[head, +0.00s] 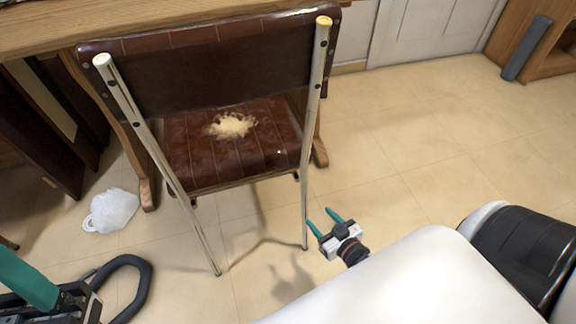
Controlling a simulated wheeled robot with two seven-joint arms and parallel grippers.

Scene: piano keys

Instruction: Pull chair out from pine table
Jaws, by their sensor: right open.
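The chair (190,65) has a dark brown backrest, a brown seat with a pale worn patch, and shiny metal legs. It is upright with its back toward me, and its seat reaches under the wooden pine table (40,35) at the top left. My right gripper (319,217) has two teal fingers spread apart with nothing between them. It is low, just right of the lower end of the chair's right metal leg in the picture; I cannot tell whether it touches. My left gripper is not identifiable in the view.
A white bag (111,210) lies on the floor left of the chair. A teal and black object (30,270) with a black loop (135,272) is at the lower left. A grey cylinder (526,48) stands by wooden furniture at the upper right. The tiled floor (430,130) right of the chair is clear.

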